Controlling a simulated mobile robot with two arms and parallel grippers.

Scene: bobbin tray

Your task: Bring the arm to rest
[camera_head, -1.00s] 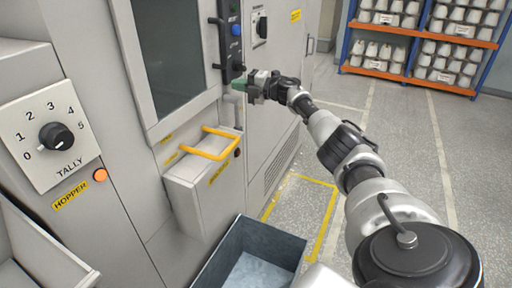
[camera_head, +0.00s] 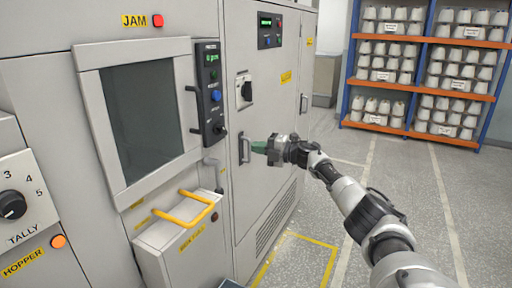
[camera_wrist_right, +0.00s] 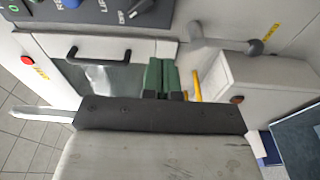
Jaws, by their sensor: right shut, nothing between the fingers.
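My right arm reaches in from the lower right in the head view. Its gripper (camera_head: 260,147) has green fingertips and is shut and empty. It is held in front of the grey machine (camera_head: 270,190), near a black vertical door handle (camera_head: 244,147); I cannot tell whether they touch. In the right wrist view the green fingers (camera_wrist_right: 161,76) lie side by side with nothing between them. My left gripper is not in view.
The machine has a control panel (camera_head: 211,95), a window (camera_head: 140,115) and a box with a yellow handle (camera_head: 183,208). A shelf rack (camera_head: 425,75) of white bobbins stands at the back right. The grey floor (camera_head: 345,140) between is clear.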

